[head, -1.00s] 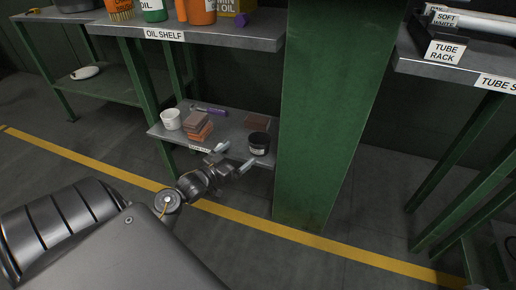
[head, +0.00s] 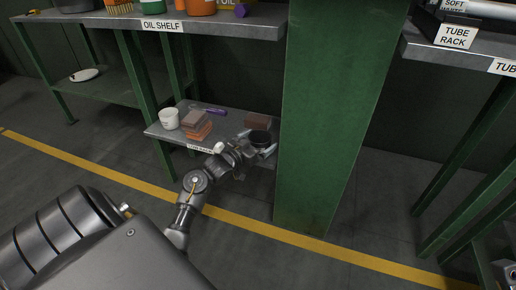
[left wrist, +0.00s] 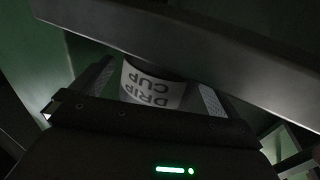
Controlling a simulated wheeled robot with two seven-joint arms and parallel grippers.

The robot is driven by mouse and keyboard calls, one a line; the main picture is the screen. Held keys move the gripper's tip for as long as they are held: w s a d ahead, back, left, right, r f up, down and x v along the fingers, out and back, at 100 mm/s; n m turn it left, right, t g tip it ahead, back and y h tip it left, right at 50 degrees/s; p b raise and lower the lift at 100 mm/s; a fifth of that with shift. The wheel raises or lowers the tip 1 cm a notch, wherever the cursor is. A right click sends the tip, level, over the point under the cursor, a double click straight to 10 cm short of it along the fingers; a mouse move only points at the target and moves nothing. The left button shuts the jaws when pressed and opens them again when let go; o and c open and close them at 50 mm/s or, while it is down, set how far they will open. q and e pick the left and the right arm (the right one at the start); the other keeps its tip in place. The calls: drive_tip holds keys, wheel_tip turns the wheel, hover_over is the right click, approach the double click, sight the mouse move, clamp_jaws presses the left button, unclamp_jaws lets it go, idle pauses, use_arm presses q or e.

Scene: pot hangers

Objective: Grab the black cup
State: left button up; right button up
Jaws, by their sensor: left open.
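The black cup (head: 260,137) stands upright at the right end of the low shelf (head: 232,120), close to the green post. It also shows in the left wrist view as a cup with an upside-down white "DRIP CUP" label (left wrist: 152,88). My left gripper (head: 259,147) is open at the cup, with its fingers on either side of it. In the left wrist view the two fingers flank the label, with visible space beside it. Part of the cup is hidden behind the gripper and a grey edge. My right gripper is not in view.
The oil shelf (head: 225,28) is above. The green post (head: 328,120) stands close on the right.

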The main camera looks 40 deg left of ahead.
use_arm(q)
drive_tip(key=shift+w, duration=0.1)
drive_tip(key=shift+d, duration=0.1)
drive_tip(key=shift+c, duration=0.4)
drive_tip(key=c, duration=1)
